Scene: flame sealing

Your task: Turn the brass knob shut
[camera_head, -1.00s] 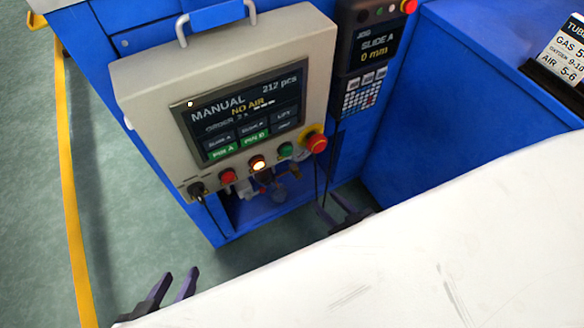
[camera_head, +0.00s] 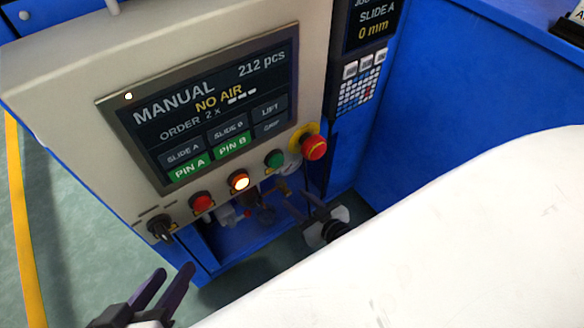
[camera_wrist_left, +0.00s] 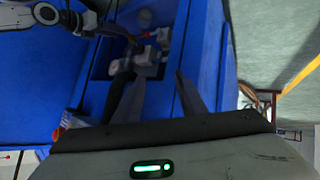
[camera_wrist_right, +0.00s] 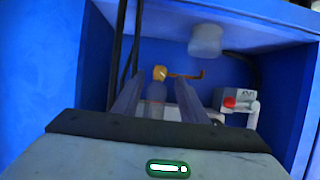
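The brass knob (camera_wrist_right: 159,72) shows in the right wrist view inside the blue recess, above a greyish cylinder, with a thin brass arm to its right. In the head view a small brass piece (camera_head: 283,187) shows below the green button, partly hidden. My right gripper (camera_wrist_right: 158,80) is open and empty, its fingers to either side of the knob's line; I cannot tell how far the knob is beyond the tips. In the head view my right gripper (camera_head: 296,200) is below the control box.
The control box (camera_head: 60,130) overhangs the recess, its screen reading NO AIR, with a red emergency button (camera_head: 314,148). Grey fittings (camera_wrist_right: 235,102) stand right of the knob. Dark cables (camera_wrist_right: 122,55) hang at left. A white surface (camera_head: 430,250) fills the lower right.

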